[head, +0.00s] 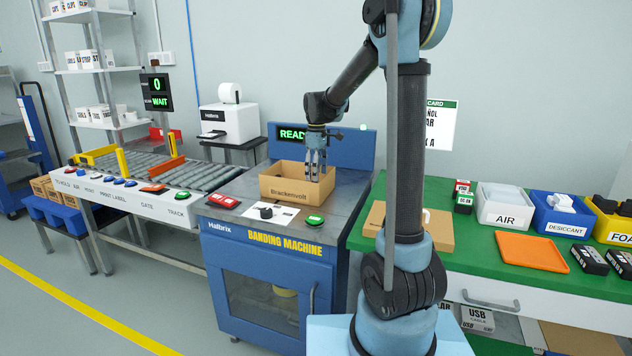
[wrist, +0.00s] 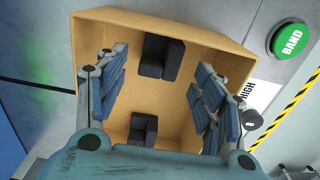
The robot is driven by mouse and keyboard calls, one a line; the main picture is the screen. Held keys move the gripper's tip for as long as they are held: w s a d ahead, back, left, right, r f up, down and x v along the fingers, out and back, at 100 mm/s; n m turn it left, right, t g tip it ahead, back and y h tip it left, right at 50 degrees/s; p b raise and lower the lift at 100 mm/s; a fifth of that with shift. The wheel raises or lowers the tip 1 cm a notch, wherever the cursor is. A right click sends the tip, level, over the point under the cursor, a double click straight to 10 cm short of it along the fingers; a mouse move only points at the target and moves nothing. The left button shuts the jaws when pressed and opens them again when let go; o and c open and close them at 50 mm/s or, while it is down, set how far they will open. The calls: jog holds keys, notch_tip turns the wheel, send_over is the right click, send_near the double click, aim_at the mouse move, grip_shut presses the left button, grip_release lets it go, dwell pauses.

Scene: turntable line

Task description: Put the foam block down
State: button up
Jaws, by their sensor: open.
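Two dark foam blocks lie inside the open cardboard box in the wrist view, one near the upper wall (wrist: 160,58) and one near the lower wall (wrist: 143,127). The box (head: 290,189), marked Brackenvolt, stands on the banding machine (head: 262,243); its rim also shows in the wrist view (wrist: 105,20). My gripper (head: 315,172) points down into the box. In the wrist view my gripper (wrist: 160,95) has its fingers wide apart with nothing between the pads. The box's front wall hides the foam blocks from the head view.
A yellow foam bin (head: 607,226) with dark blocks stands at the far right, beside the blue desiccant bin (head: 560,224) and the white AIR bin (head: 505,217). An orange tray (head: 533,252) lies on the green bench. A roller conveyor (head: 190,174) is at left.

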notch_tip(320, 180, up, 9)
jog(key=shift+r, duration=0.2)
jog(key=shift+s, duration=0.1)
dwell(0.4)
